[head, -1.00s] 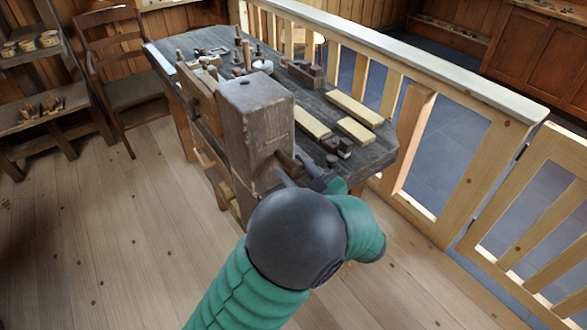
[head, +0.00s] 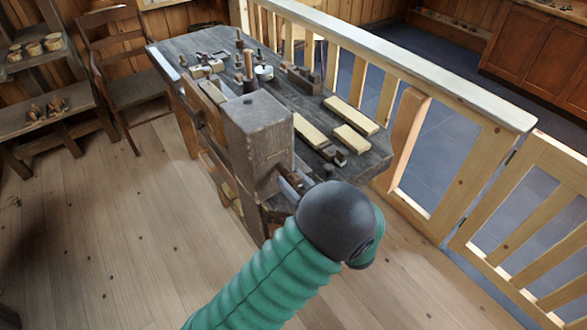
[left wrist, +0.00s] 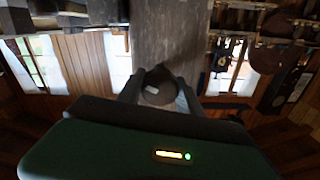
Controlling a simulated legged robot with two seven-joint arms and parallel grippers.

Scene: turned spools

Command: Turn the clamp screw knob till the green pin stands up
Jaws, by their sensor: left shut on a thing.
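The clamp screw knob (left wrist: 159,88) is a dark round end with a pale mark, in the left wrist view. My left gripper (left wrist: 158,94) is shut on it, one finger on each side. In the head view the gripper (head: 294,182) is at the near end of the workbench, beside the big grey-brown wooden block (head: 258,130). My dark wrist and green sleeve hide most of the fingers and the knob there. I can make out no green pin in either view. My right gripper is not in view.
The workbench (head: 205,42) carries turned pieces, a white pot (head: 264,72), pale boards (head: 351,115) and a dark plane-like tool (head: 304,80). A wooden railing (head: 420,75) runs along its right side. A chair (head: 135,92) and shelves stand left. The floor at front left is clear.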

